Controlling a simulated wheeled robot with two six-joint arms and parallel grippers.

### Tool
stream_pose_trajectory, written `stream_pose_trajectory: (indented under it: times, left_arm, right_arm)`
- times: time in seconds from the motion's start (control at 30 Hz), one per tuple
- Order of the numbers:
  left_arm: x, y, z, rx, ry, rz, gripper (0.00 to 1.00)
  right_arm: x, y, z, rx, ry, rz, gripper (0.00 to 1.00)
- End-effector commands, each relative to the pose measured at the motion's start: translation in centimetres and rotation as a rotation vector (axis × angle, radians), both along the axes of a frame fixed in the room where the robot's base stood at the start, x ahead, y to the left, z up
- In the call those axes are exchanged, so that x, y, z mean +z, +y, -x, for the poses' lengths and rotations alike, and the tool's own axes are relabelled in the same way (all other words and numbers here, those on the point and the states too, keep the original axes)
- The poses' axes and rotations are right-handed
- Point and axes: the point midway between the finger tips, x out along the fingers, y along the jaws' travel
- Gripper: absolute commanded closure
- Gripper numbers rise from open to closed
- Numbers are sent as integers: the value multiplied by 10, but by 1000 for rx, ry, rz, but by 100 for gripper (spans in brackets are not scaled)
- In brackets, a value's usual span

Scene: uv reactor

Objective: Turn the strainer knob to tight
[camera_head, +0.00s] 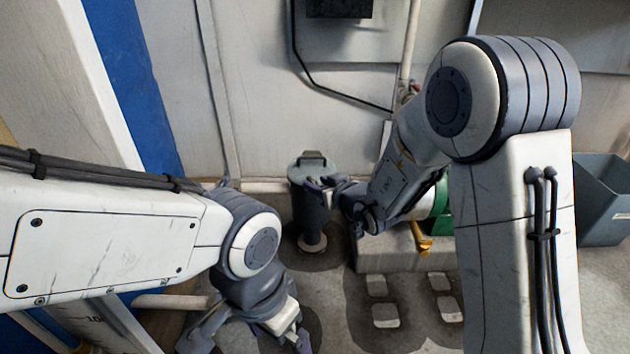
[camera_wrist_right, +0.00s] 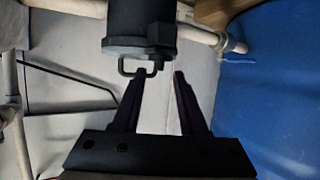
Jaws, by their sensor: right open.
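The strainer is a dark upright cylinder (camera_head: 311,212) with a grey lid and a dark loop handle, the knob (camera_head: 311,157), on top. In the right wrist view the strainer body (camera_wrist_right: 141,22) is at the top, with the loop knob (camera_wrist_right: 124,68) sticking out toward my gripper. My right gripper (camera_head: 318,184) is open beside the strainer's upper part. In the wrist view its fingertips (camera_wrist_right: 160,74) are close to the loop; the left fingertip overlaps its edge, and contact cannot be told. My left gripper (camera_head: 285,340) is low at the bottom edge, partly cut off.
A concrete block (camera_head: 390,254) with a green part (camera_head: 443,215) and a yellow lever (camera_head: 421,240) stands right of the strainer. A grey bin (camera_head: 602,205) is at the far right. A wall with pipes (camera_head: 410,45) stands behind. A blue panel (camera_head: 135,75) is at left.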

Motion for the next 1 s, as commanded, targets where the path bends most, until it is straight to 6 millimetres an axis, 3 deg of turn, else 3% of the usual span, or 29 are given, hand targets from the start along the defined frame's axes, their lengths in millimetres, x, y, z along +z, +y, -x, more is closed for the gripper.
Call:
stream_pose_trajectory:
  times: [0.2, 0.4, 0.87, 1.0]
  left_arm:
    - [7, 0, 0, 0, 0, 0, 0]
    - [12, 0, 0, 0, 0, 0, 0]
    - [13, 0, 0, 0, 0, 0, 0]
    - [24, 0, 0, 0, 0, 0, 0]
  right_arm:
    - [20, -20, 37, -2, -1, 0, 57]
    - [30, -31, 60, -1, -1, 0, 57]
    - [33, -33, 68, 4, 2, -3, 57]
    - [48, -13, 80, 73, 38, -61, 57]
